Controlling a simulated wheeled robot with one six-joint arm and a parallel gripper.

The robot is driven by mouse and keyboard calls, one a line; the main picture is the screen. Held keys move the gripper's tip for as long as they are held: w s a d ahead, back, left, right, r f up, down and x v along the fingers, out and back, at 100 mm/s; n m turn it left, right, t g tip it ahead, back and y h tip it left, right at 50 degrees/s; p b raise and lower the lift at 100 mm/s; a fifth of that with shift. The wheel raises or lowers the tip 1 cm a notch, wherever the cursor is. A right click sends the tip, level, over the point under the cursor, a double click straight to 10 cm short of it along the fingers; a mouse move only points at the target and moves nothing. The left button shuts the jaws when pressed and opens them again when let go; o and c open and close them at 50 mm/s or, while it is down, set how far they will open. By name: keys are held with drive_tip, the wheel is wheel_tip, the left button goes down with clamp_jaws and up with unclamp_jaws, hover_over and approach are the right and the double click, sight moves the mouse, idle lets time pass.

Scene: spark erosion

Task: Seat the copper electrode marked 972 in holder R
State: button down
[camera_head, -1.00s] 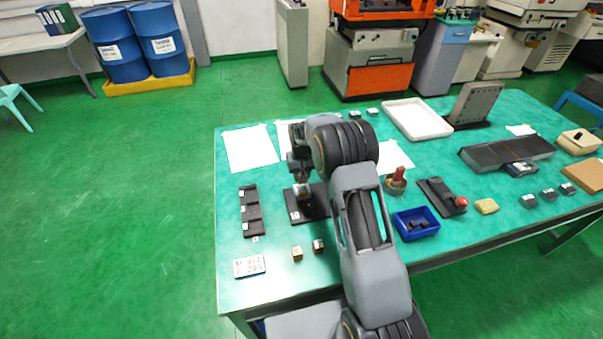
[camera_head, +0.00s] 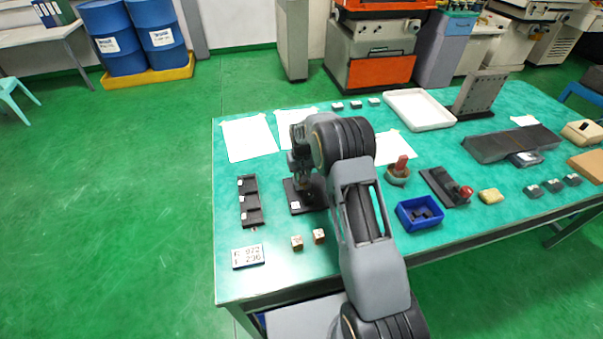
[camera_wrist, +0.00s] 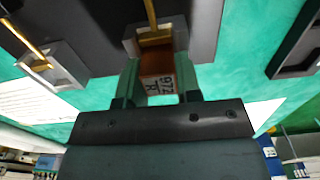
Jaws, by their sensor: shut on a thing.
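My gripper (camera_wrist: 158,82) is shut on a copper electrode (camera_wrist: 155,66) in the wrist view. Its near face carries a white label reading 972, with a letter below that looks like R. The electrode's far end lines up with a grey square holder (camera_wrist: 205,42) on a dark plate; I cannot tell how deep it sits in it. A brass rod reaches over this holder. A second grey holder (camera_wrist: 72,68) with a brass rod is at the left. In the head view, my gripper (camera_head: 303,180) is low over the dark plate (camera_head: 297,208), hiding the holders and electrode.
A black rack (camera_head: 251,217) stands left of the plate. Two copper blocks (camera_head: 297,243) and (camera_head: 319,236) lie in front. A sign (camera_head: 248,257) shows 972 in its upper line. A blue bin (camera_head: 419,213) and a red-knobbed fixture (camera_head: 440,186) are to the right.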

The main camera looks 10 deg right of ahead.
drive_tip(key=shift+f, duration=0.1)
idle(0.5)
drive_tip(key=c, duration=0.7)
unclamp_jaws()
drive_tip(key=shift+c, duration=0.2)
wheel_tip(320, 180, up, 14)
drive_tip(key=b, duration=0.2)
drive_tip(key=shift+f, duration=0.1)
drive_tip(key=s+r+t, duration=0.2)
drive_tip(key=s+r, duration=0.1)
drive_tip(key=s, duration=1.2)
drive_tip(key=s+r+t, duration=0.2)
drive_tip(key=s+r, duration=0.2)
drive_tip(key=s, duration=1)
drive_tip(key=shift+s+r, duration=0.15)
drive_tip(key=shift+s, duration=0.2)
